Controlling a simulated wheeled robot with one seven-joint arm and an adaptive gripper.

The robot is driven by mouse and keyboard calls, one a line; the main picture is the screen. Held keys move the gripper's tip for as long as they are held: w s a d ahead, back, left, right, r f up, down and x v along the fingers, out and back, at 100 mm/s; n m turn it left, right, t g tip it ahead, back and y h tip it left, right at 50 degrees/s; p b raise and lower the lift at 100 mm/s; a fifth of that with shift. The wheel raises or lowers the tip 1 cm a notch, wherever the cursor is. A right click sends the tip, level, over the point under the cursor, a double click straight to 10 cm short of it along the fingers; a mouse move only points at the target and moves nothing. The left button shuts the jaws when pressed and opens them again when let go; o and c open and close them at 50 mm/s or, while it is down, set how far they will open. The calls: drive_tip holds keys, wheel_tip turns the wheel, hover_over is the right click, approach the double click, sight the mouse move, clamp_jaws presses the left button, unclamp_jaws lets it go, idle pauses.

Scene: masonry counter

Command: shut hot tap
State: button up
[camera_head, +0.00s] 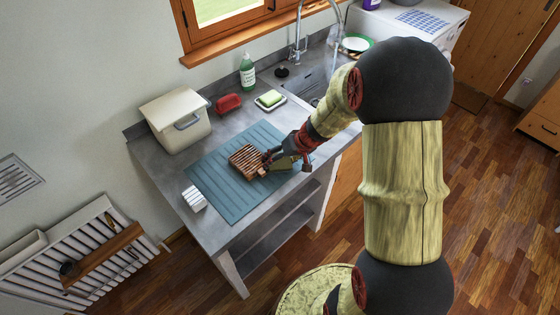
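The chrome tap (298,40) stands at the back of the counter by the sink, below the window. A pale streak that looks like running water falls on the sink side. I cannot make out which handle is the hot one or how it is turned. My gripper (268,162) is low over the blue ribbed mat, well to the front left of the tap. It is beside a brown slatted wooden block (245,160), and they appear close or touching. Its fingers are too small to read.
On the counter are a cream bin (177,118), red object (228,103), green soap bottle (248,72), sponge dish (270,100), and white block (194,198) beside the blue mat (232,200). The sink (310,86) is partly behind my arm. A plate (356,43) stands beyond.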

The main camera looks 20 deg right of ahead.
drive_tip(key=o, duration=1)
